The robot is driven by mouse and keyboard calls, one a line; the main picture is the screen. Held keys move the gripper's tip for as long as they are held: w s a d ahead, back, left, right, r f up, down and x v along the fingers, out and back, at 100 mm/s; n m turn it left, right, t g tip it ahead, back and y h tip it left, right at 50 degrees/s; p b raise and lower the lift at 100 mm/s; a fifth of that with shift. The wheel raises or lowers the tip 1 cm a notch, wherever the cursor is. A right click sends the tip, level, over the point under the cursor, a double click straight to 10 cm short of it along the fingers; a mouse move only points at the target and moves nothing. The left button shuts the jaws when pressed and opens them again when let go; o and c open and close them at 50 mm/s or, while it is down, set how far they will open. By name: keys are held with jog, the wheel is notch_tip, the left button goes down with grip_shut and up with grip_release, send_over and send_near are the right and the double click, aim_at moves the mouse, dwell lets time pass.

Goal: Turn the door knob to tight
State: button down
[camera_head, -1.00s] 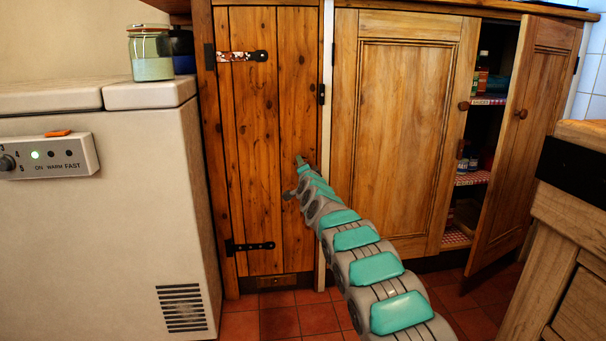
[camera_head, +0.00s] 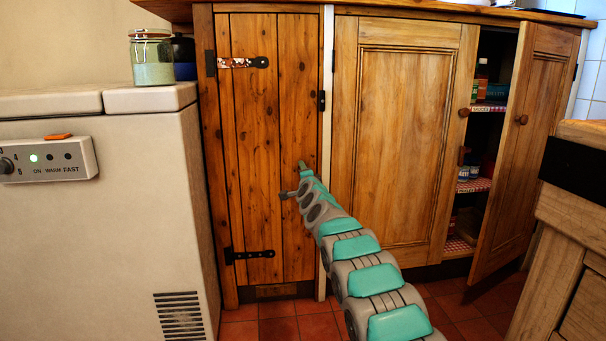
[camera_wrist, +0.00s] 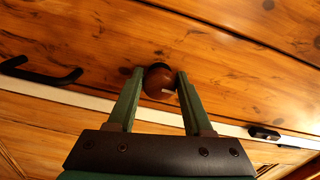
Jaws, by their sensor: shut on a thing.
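A round dark brown door knob (camera_wrist: 160,82) is on the knotty pine plank door, with a small pale mark on its near side. My gripper (camera_wrist: 160,74) has one green finger on each side of the knob and is shut on it. In the head view, my gripper (camera_head: 295,180) is against the right part of the narrow plank door (camera_head: 257,130), which looks closed. The knob is hidden by my gripper and arm in that view. No tight marking can be read.
A cream appliance (camera_head: 120,235) with a control panel (camera_head: 48,160) stands left, a glass jar (camera_head: 151,58) on top. A black latch (camera_head: 322,101) is at the plank door's right edge. Right of it are a wide panelled door (camera_head: 400,135) and a half-open cupboard door (camera_head: 525,150).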

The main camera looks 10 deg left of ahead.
jog(key=shift+c, duration=1.5)
grip_release()
jog(key=shift+d, duration=0.1)
jog(key=v, duration=0.7)
jog(key=shift+s+b, duration=0.3)
jog(key=shift+s, duration=0.05)
jog(key=shift+d, duration=0.2)
